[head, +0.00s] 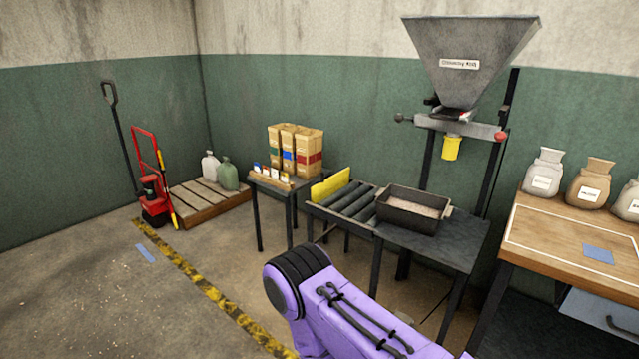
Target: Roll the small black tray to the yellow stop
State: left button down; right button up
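The small black tray (398,217) stands at the right of the roller bed, partly on the dark table top, with pale grain (412,205) in it. The rollers (348,202) run left from it. The yellow stop (331,186) is an upright plate at the left end of the rollers. Several bare rollers lie between tray and stop. A purple arm of mine crosses the lower middle of the view, below the table. Neither of my grippers shows, and nothing of mine is seen touching the tray.
A grey hopper (470,60) with a yellow spout (452,148) hangs above the tray's right side. A wooden bench (560,235) with sacks is at the right. A small table with boxes (295,150) stands left of the rollers. A pallet (200,203) and red truck (150,190) are farther left.

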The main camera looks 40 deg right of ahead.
aim_at(422, 213)
jog(key=z, duration=0.35)
jog(key=i, duration=1.25)
jog(key=z, duration=1.6)
jog(key=i, duration=1)
jog(key=z, duration=0.85)
